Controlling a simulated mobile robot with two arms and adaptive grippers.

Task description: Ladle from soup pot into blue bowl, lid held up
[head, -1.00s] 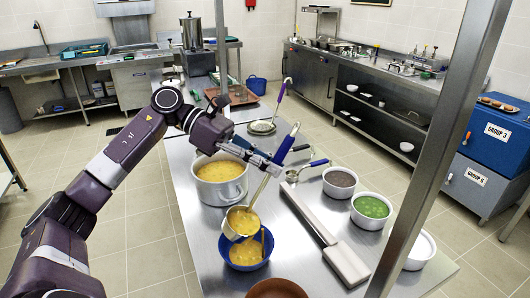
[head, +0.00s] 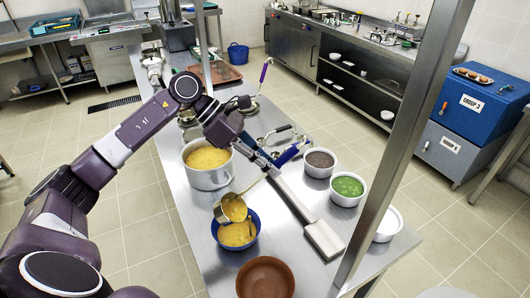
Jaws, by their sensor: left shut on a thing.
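The silver soup pot (head: 208,181) stands uncovered on the steel table, with yellow soup inside. My left gripper (head: 268,163) is shut on the blue-handled ladle (head: 234,208), near the handle's upper part. The ladle's cup is tilted over the blue bowl (head: 256,238), in front of the pot, and shows yellow soup in or on it. The blue bowl holds yellow soup with some pieces in it. I cannot make out a pot lid for certain. My right gripper is not in view.
A brown bowl (head: 265,278) stands at the near edge. White tubs of dark food (head: 319,170) and green food (head: 347,199) stand to the right. A flat long-handled steel tool (head: 324,240) lies between. A metal post (head: 402,140) crosses the right side.

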